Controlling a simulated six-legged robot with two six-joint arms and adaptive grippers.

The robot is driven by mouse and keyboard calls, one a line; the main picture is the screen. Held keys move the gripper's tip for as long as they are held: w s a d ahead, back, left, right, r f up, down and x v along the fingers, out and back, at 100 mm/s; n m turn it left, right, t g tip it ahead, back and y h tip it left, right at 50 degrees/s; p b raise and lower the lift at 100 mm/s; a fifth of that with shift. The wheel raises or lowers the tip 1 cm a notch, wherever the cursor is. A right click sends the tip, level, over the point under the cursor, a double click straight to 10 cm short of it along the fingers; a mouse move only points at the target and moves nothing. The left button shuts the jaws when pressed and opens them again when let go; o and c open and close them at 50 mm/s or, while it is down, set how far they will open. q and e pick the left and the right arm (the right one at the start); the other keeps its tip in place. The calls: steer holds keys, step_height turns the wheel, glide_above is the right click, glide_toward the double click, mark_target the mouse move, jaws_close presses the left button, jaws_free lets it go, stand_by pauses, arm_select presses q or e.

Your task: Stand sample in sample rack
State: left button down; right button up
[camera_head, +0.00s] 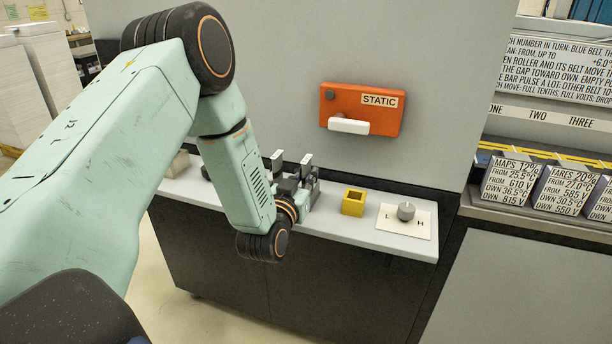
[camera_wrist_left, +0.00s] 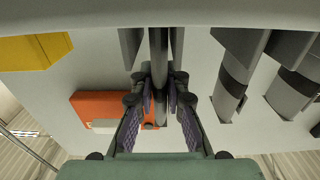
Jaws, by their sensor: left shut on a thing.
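My left gripper (camera_head: 298,188) is over the counter, among grey and dark upright pieces. In the left wrist view the fingers (camera_wrist_left: 159,88) are shut on a slim grey rod (camera_wrist_left: 159,48), seemingly the sample. Grey slabs (camera_wrist_left: 130,46) stand on both sides of the rod, seemingly part of the sample rack. More cylinders with dark bands (camera_wrist_left: 234,75) stand beside grey slabs to the right. The rod's far end is out of frame, so I cannot tell whether it is seated or held above its place. My right gripper is not in view.
A yellow open box (camera_head: 353,202) and a knob plate marked L and H (camera_head: 406,221) are on the counter (camera_head: 330,226), right of the gripper. An orange box labelled STATIC (camera_head: 361,108) is on the wall panel. Printed blocks (camera_head: 508,180) stand on a shelf at the right.

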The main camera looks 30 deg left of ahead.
arm_select(q)
steer(key=shift+f, duration=0.2)
steer(key=c, duration=1.5)
jaws_free()
steer(key=shift+w+d, duration=0.15)
steer(key=shift+d, duration=0.1)
steer(key=shift+o, duration=0.8)
steer(key=shift+a, duration=0.15)
steer(key=shift+r, duration=0.1)
